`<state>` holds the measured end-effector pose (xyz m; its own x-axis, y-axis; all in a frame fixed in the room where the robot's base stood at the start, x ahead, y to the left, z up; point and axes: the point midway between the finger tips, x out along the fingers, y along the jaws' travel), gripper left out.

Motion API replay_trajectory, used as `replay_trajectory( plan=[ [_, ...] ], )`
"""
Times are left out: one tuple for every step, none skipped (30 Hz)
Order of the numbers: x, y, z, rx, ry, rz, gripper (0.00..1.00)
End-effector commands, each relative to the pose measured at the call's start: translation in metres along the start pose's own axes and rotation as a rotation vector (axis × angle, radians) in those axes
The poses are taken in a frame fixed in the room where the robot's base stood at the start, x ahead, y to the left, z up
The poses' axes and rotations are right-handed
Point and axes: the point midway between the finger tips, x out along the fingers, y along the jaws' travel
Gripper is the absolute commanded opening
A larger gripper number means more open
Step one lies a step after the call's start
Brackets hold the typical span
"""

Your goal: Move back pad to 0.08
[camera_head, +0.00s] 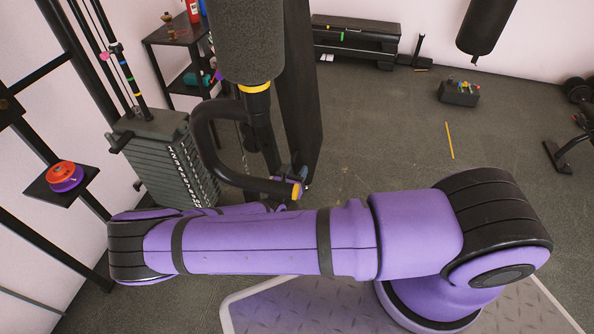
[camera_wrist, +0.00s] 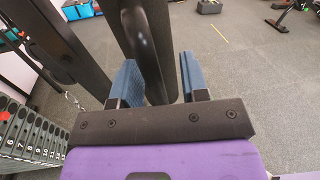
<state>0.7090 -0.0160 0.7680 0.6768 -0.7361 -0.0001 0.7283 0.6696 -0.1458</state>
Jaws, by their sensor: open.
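A tall black upright pad (camera_head: 302,90), which looks like the back pad, stands in the middle of the head view. In front of it are a grey textured roller (camera_head: 250,40) and a black curved handle (camera_head: 203,140) with a yellow end cap. In the wrist view, my gripper (camera_wrist: 159,65) is open, with a blue finger on each side. A dark curved bar (camera_wrist: 146,45) runs down between the fingers, with a gap at the right finger; contact with the left cannot be told.
A weight stack (camera_head: 165,155) stands left of the handle, and it shows at the left in the wrist view (camera_wrist: 28,135). A small shelf with red and purple discs (camera_head: 66,176) is at far left. The floor (camera_head: 385,110) to the right is mostly clear.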

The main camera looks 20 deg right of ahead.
Motion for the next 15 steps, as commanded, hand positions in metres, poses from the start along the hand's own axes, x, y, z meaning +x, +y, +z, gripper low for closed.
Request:
replay_trajectory(
  plan=[
    [-0.004, 0.001, 0.000, 0.001, 0.000, 0.002, 0.41],
    [-0.006, 0.001, 0.000, 0.001, 0.000, 0.002, 0.41],
    [-0.011, 0.001, 0.000, 0.001, 0.001, 0.003, 0.41],
    [-0.015, 0.001, 0.000, 0.001, 0.002, 0.003, 0.41],
    [-0.020, 0.001, 0.000, 0.002, 0.002, 0.003, 0.41],
    [-0.027, 0.001, 0.000, 0.001, 0.002, 0.002, 0.41],
    [-0.033, 0.001, 0.000, 0.001, 0.002, 0.002, 0.41],
    [-0.039, 0.001, 0.000, 0.000, 0.003, 0.003, 0.41],
    [-0.047, 0.000, 0.000, 0.001, 0.002, 0.002, 0.41],
    [-0.052, 0.000, 0.000, 0.001, 0.002, 0.002, 0.41],
    [-0.058, 0.000, 0.000, 0.001, 0.003, 0.002, 0.41],
    [-0.065, 0.000, 0.000, 0.001, 0.003, 0.001, 0.41],
    [-0.071, 0.000, 0.000, 0.001, 0.002, 0.001, 0.41],
    [-0.076, 0.000, 0.000, 0.000, 0.002, 0.001, 0.41],
    [-0.082, 0.000, 0.000, 0.000, 0.003, 0.002, 0.41]
  ],
)
